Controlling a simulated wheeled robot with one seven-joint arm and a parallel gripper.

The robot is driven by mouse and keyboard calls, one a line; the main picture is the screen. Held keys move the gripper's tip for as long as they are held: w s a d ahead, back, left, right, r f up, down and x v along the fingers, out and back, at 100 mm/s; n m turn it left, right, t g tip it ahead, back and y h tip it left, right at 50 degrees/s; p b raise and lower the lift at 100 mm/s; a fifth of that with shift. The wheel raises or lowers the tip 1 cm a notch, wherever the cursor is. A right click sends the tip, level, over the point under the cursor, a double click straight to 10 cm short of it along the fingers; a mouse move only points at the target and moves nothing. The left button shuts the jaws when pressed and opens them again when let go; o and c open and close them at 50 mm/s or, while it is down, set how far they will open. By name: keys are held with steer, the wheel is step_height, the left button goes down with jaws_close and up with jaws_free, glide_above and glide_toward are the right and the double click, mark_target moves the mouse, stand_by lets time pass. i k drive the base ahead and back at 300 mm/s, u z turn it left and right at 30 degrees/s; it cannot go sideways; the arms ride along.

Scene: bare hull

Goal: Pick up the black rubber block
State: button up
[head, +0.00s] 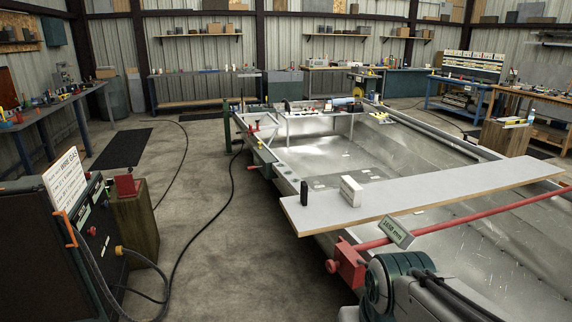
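A small black block (304,193) stands upright near the left end of a pale plank (430,200). It looks like the black rubber block, though its material is hard to tell at this size. A white box-shaped block (351,190) stands on the plank to its right, with a gap between them. The black block is unobstructed from this view. My gripper is not in view, so its state and its place relative to the block do not show.
The plank lies across an open metal hull (320,160). A red bar with a clamp (347,262) and a "1850 mm" tag (397,232) runs in front. A dark machine (70,250) and cables (180,245) are at left. Floor between them is mostly clear.

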mark_target(304, 191)
steer(key=u, duration=0.25)
steer(key=i, duration=0.75)
steer(key=u, duration=0.4)
steer(key=i, duration=1.55)
steer(key=z, duration=0.9)
steer(key=i, duration=0.85)
steer(key=z, duration=0.45)
